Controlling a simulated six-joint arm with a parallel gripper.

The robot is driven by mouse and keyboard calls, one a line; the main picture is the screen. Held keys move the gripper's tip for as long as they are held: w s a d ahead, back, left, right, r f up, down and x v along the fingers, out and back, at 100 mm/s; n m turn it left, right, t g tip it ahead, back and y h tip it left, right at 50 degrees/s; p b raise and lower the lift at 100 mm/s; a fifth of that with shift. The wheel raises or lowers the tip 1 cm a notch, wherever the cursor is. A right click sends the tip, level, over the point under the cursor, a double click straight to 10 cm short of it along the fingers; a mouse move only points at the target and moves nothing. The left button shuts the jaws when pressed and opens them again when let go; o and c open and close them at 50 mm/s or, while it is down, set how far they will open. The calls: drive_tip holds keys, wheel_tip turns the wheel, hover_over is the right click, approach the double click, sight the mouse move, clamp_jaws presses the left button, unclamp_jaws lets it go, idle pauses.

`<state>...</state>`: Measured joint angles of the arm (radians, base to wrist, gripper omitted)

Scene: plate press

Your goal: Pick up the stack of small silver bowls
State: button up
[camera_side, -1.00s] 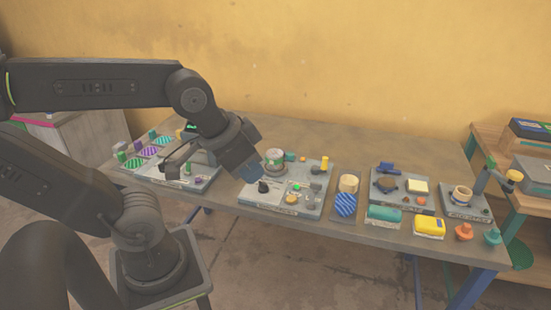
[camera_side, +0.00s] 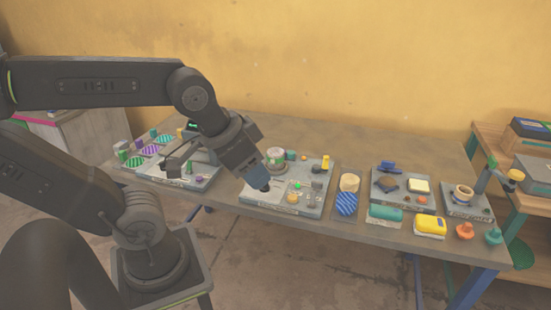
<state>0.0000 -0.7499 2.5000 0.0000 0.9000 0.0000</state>
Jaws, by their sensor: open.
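My gripper (camera_side: 265,187) points down over the left part of a grey plate (camera_side: 285,208) in the middle of the table. Its dark tip is close above or at the plate's surface; I cannot tell whether it touches. It is open, and nothing shows between its fingers, which are small and partly hidden by the wrist. I cannot make out a stack of small silver bowls for certain. Small greyish pieces (camera_side: 316,186) sit on the right side of this plate, too small to identify.
The plate also carries a round grey-green canister (camera_side: 275,157) and a yellow cylinder (camera_side: 325,163). A board with striped discs (camera_side: 150,150) lies left. Right are a blue striped pad (camera_side: 347,204), a teal roll (camera_side: 384,213), a yellow block (camera_side: 430,224) and orange (camera_side: 464,231) and teal knobs (camera_side: 493,236).

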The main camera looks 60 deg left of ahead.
drive_tip(key=o, duration=0.8)
drive_tip(key=w+a+r+n+g+y, duration=0.1)
drive_tip(key=w+a+n+g+y, duration=0.1)
drive_tip(key=w+a+n, duration=0.85)
drive_tip(key=n+g+y, duration=0.2)
drive_tip(key=n+g, duration=0.2)
drive_tip(key=n, duration=0.5)
hover_over(276, 152)
drive_tip(key=w+d, duration=0.1)
drive_tip(key=d, duration=0.3)
wheel_tip(276, 152, down, 13)
drive_tip(key=shift+y, duration=0.3)
drive_tip(key=x, duration=0.8)
drive_tip(key=shift+s+d+x, duration=0.15)
drive_tip(key=shift+x, duration=1.35)
drive_tip(key=shift+s+d+x, duration=0.1)
drive_tip(key=shift+d+x, duration=0.1)
drive_tip(key=shift+x, duration=1.3)
